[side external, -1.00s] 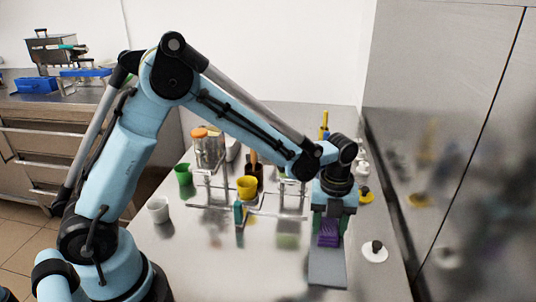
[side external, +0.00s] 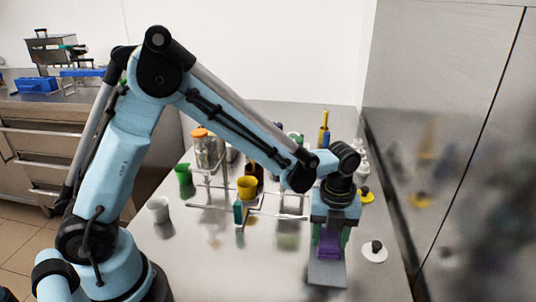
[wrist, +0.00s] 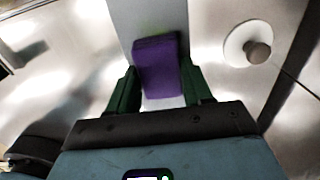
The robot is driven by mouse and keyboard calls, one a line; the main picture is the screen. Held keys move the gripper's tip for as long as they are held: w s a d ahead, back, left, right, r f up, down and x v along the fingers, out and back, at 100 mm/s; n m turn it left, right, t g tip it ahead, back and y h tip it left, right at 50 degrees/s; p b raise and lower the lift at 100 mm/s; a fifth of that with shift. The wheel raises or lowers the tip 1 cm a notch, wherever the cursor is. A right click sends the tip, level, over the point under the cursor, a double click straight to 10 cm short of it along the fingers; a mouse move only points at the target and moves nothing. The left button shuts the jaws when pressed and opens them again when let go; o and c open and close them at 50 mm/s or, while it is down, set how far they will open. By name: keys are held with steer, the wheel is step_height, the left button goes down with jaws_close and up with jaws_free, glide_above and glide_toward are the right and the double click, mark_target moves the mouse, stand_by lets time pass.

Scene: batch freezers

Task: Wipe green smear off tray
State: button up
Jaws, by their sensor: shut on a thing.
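A purple sponge-like block (side external: 328,246) is between the green fingers of my gripper (side external: 330,238), which is shut on it. In the wrist view the block (wrist: 160,65) has a finger against each side, and my gripper (wrist: 160,88) points down at it. The flat grey tray (side external: 327,274) lies under the block, with its near end bare. The tray also shows beyond the block in the wrist view (wrist: 150,17). The block is at or just above the tray; I cannot tell if it touches.
A white disc with a dark knob (side external: 375,251) lies right of the tray, near the steel wall. A metal rack (side external: 218,204) with a yellow cup (side external: 247,187) stands to the left. The front-left counter is clear.

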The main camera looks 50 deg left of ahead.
steer(key=shift+s+d+r, duration=0.1)
steer(key=shift+s+d, duration=0.4)
steer(key=shift+r, duration=4)
steer(key=s+d+r, duration=0.3)
steer(key=s+d, duration=0.7)
steer(key=s, duration=0.2)
glide_above(327, 268)
step_height(327, 268, down, 7)
steer(key=shift+f, duration=1.95)
steer(key=shift+f, duration=0.15)
